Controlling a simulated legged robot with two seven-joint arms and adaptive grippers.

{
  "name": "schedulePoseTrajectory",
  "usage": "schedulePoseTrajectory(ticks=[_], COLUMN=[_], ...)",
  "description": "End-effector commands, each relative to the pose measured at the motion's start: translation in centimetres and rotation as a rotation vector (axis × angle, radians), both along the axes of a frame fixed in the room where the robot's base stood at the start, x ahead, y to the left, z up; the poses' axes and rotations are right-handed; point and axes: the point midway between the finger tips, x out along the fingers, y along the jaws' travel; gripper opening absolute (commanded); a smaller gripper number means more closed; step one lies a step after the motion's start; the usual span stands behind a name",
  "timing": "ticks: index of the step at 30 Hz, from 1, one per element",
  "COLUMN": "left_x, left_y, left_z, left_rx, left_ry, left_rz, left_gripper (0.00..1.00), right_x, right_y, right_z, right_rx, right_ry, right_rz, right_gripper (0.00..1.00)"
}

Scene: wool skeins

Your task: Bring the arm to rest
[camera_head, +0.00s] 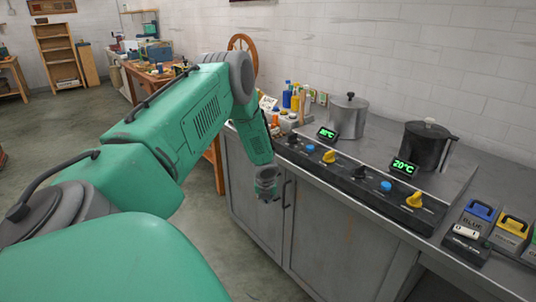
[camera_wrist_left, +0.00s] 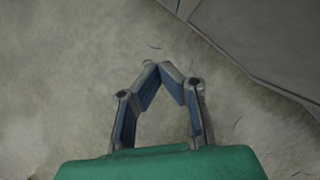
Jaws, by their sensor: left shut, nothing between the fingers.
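My left arm reaches in from the left in the head view and bends downward at its elbow. My left gripper (camera_head: 268,196) hangs in front of the counter's cabinet doors, pointing down and below the counter top. In the left wrist view my left gripper (camera_wrist_left: 163,68) has its fingertips together, shut with nothing between them. My right gripper is not in either view.
The metal counter (camera_head: 350,235) stands close to the right of the gripper. On it are a steel pot (camera_head: 348,117), a dark pot (camera_head: 425,150), a knob panel (camera_head: 350,172), bottles (camera_head: 295,98) and coloured boxes (camera_head: 511,230). Open floor (camera_head: 225,250) lies left of the counter.

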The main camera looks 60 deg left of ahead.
Motion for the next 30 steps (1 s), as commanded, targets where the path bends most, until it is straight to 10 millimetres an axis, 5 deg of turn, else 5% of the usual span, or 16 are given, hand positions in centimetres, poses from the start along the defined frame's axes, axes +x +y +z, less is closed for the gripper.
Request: schedulePoseTrajectory(ticks=[7,20,23,25,30], left_x=[-1.0,-1.3,-1.2,-1.3,-3.7], left_y=[-1.2,-1.6,-4.6,-8.3,-20.8], left_z=[4.2,4.0,3.2,2.2,-0.5], left_rx=[0.007,-0.013,-0.074,-0.153,-0.392], left_ry=[-0.002,-0.005,-0.029,-0.053,-0.088], left_rz=[-0.003,0.012,0.078,0.174,0.569], left_gripper=[0.0,0.0,0.0,0.0,0.0], right_x=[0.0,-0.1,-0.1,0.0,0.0], right_y=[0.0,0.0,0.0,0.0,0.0], right_z=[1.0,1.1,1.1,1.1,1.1], right_rx=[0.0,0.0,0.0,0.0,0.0], right_ry=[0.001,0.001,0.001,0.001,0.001], right_rz=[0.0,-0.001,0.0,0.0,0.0], right_gripper=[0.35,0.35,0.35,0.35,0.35])
